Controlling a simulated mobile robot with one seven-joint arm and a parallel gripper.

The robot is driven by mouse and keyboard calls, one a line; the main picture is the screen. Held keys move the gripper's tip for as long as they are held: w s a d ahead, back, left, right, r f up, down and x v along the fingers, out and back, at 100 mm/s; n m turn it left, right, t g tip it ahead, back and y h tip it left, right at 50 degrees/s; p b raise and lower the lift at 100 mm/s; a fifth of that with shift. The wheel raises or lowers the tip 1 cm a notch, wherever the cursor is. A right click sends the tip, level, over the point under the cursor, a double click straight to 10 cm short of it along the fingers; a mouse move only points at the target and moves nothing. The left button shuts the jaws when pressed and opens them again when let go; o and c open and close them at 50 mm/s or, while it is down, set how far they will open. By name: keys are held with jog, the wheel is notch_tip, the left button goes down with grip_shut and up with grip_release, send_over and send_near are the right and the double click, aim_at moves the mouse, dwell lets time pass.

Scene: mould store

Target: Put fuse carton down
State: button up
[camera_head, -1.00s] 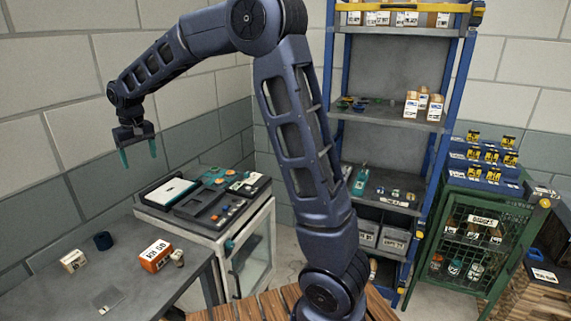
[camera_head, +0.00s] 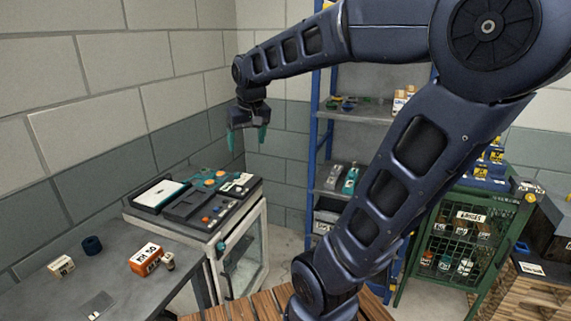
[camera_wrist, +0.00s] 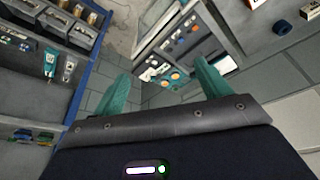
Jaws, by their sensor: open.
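My gripper (camera_head: 247,138) is open and empty, with its teal fingers pointing down, raised above and behind the bench-top unit. Its fingers also show in the wrist view (camera_wrist: 163,75) with nothing between them. A small pale carton (camera_head: 61,267) and an orange box with a white label (camera_head: 146,259) rest on the grey table (camera_head: 60,300) at lower left, apart from my gripper. The lettering is too small to tell which carton is the fuse carton.
A white cabinet (camera_head: 243,255) stands beside the table with trays and a panel (camera_head: 190,208) on top. A dark blue ring (camera_head: 92,245) lies on the table. A blue-framed shelf (camera_head: 316,130) and a green mesh cabinet (camera_head: 465,235) stand to the right.

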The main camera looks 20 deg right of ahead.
jog(key=s+d+f+m+t, duration=0.1)
jog(key=s+d+f, duration=0.3)
jog(key=s+d, duration=0.3)
jog(key=s, duration=0.4)
jog(key=shift+d+f+m+h, duration=0.15)
jog(key=shift+d+m+h, duration=0.15)
jog(key=shift+m, duration=0.1)
